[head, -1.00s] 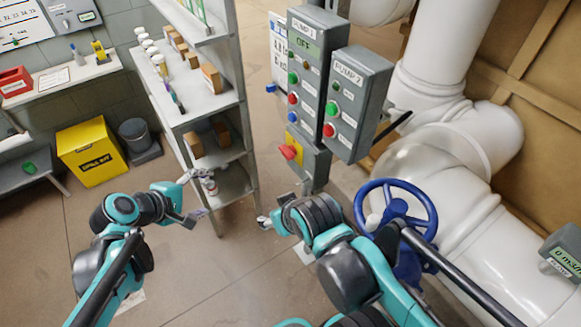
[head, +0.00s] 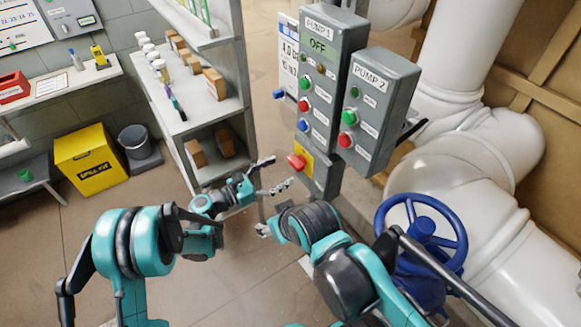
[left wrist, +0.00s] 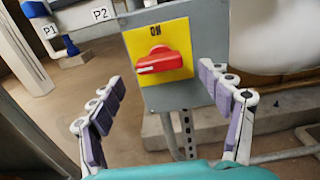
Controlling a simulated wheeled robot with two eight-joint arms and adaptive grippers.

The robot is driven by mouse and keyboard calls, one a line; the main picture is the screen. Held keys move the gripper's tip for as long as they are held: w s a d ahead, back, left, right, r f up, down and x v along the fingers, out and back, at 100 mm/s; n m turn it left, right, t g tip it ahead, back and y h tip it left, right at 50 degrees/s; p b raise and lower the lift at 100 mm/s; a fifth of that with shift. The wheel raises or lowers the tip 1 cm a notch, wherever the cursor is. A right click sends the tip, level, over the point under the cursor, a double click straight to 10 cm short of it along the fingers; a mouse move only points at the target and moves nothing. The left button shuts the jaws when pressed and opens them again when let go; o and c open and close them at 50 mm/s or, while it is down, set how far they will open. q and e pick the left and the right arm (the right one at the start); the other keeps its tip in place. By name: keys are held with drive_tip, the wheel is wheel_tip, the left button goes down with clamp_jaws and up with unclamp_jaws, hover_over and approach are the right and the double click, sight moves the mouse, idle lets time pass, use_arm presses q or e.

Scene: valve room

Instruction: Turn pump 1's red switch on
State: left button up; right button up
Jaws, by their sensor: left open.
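The red switch (head: 297,161) sits on a yellow plate on a grey box below the PUMP 1 panel (head: 325,75), whose display reads OFF. In the left wrist view the red switch (left wrist: 158,61) has its handle lying horizontally, with "ON" above it on the yellow plate (left wrist: 184,42). My left gripper (head: 274,174) is open and empty, just left of and below the switch. In the left wrist view its fingers (left wrist: 160,80) stand on both sides of the switch, apart from it. My right gripper (head: 263,229) shows small beneath the box; its jaws are unclear.
The PUMP 2 panel (head: 375,105) stands right beside PUMP 1. A blue handwheel (head: 421,225) and thick white pipes (head: 480,190) fill the right. A shelf (head: 205,105) with jars and boxes stands left of the panels. A yellow bin (head: 90,160) is farther left.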

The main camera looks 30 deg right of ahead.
sight(292, 165)
use_arm(q)
drive_tip(key=shift+w+d+b, duration=0.2)
drive_tip(key=shift+d+b, duration=0.25)
drive_tip(key=shift+d, duration=1.9)
drive_tip(key=c, duration=1.2)
